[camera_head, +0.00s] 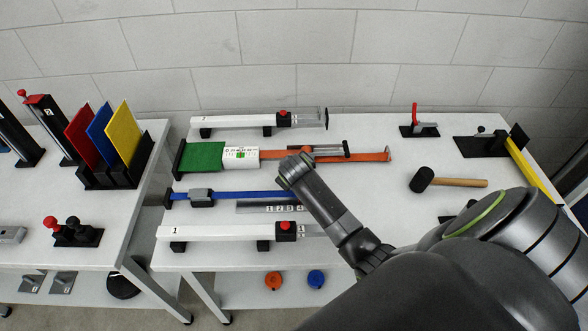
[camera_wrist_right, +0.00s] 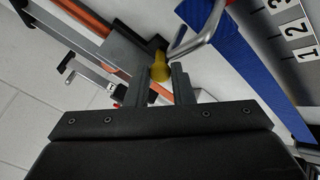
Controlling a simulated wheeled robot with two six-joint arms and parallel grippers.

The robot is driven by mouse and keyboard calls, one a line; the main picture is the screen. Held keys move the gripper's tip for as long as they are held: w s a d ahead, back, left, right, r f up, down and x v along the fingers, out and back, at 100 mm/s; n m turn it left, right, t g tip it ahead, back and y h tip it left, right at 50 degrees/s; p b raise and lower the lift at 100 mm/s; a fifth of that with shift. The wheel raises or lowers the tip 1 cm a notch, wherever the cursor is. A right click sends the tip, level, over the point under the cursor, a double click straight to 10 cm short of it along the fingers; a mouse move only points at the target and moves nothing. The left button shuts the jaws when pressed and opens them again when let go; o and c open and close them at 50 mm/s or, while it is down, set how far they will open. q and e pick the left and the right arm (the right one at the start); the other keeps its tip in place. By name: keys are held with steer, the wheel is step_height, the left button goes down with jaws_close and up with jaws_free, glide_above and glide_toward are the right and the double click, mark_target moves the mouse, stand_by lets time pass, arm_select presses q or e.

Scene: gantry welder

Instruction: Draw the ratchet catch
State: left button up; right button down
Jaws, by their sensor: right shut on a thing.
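The grey ratchet (camera_head: 325,150) sits on an orange strap (camera_head: 372,156) in the middle of the right table in the head view. In the right wrist view its grey metal body (camera_wrist_right: 122,50) lies beside the orange strap, with a yellow knob (camera_wrist_right: 160,69) next to it. My right gripper (camera_wrist_right: 159,80) is shut on the yellow knob, one finger on each side. A bent grey metal bar (camera_wrist_right: 200,38) passes just beyond the knob. In the head view my right wrist hides the gripper and the knob. My left gripper is not in view.
A blue strap (camera_head: 240,195) with a grey buckle (camera_head: 201,197) runs close by. White beams (camera_head: 222,121) lie behind and in front. A white gauge block (camera_head: 240,155) stands left of the ratchet.

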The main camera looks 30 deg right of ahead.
steer(key=c, duration=1.3)
jaws_free()
steer(key=shift+s+a+r, duration=0.1)
steer(key=b+v, duration=0.1)
steer(key=v, duration=1.6)
steer(key=shift+r, duration=0.1)
